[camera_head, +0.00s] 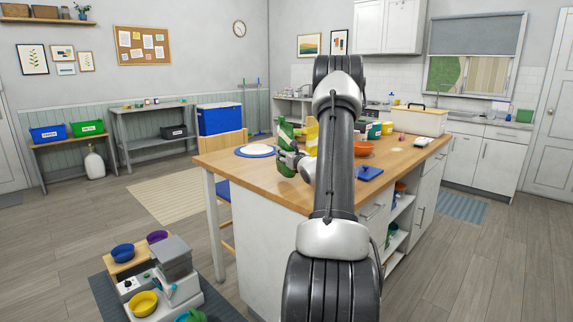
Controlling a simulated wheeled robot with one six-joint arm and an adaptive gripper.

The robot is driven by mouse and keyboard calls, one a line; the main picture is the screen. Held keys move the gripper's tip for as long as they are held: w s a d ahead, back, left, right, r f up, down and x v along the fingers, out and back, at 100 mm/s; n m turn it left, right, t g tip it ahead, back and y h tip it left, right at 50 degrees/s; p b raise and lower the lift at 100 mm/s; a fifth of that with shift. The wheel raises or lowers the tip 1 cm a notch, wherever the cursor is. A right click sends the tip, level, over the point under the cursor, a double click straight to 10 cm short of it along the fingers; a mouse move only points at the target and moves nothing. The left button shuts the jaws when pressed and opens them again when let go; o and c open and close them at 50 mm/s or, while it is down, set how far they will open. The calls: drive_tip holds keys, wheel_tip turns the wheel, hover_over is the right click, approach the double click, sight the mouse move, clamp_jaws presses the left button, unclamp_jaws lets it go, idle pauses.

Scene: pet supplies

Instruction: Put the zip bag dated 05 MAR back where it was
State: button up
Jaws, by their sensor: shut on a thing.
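My gripper (293,157) is over the near left part of the wooden counter, left of my arm. It is shut on a green and white item (286,131) that looks like a bag and stands roughly upright. Green shows above and below the fingers. No date can be read at this size, so I cannot tell whether it is the 05 MAR zip bag. My arm hides part of the counter behind it. I cannot tell whether the item's bottom touches the counter.
A white plate with a blue rim (256,151) lies left of the gripper. A yellow item (311,139) stands just behind. Right of my arm are an orange bowl (362,148), a blue lidded thing (369,173) and a cream box (416,121). The counter's front right is clear.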

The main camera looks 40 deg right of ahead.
drive_tip(key=shift+f, duration=1.75)
drive_tip(key=shift+f, duration=0.15)
drive_tip(key=o, duration=1.2)
drive_tip(key=shift+c, duration=0.2)
drive_tip(key=v, duration=0.7)
drive_tip(key=shift+s+a, duration=0.15)
drive_tip(key=shift+s, duration=0.1)
